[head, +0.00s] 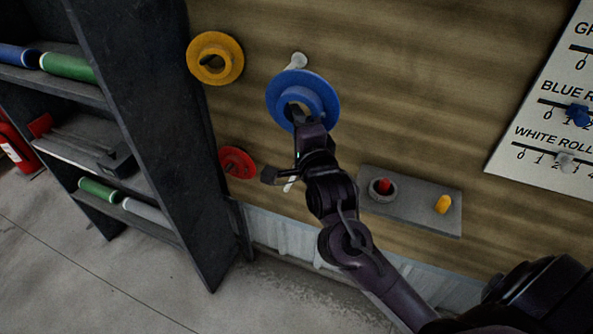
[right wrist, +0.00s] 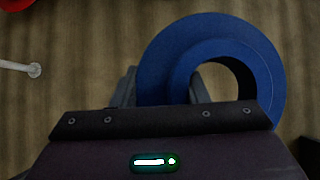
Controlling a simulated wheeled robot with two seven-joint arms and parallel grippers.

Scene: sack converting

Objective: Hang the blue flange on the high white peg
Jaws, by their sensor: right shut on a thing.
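The blue flange (head: 325,92), a wide disc with a raised hub and a hole, is held in front of the wooden board. My right gripper (head: 299,112) is shut on its hub; the right wrist view shows the fingers (right wrist: 163,92) on the flange (right wrist: 262,50). The high white peg (head: 298,60) sticks out from the board just above the flange's upper edge in the head view. The flange is not around this peg; its depth gap from the board is hard to tell. My left gripper is not in view.
A yellow flange (head: 228,72) hangs at upper left and a red one (head: 237,162) lower down. A low white peg (head: 289,186) shows beside my wrist. A grey button plate (head: 412,203) and a chart (head: 545,140) are at right. A dark shelf (head: 170,150) stands left.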

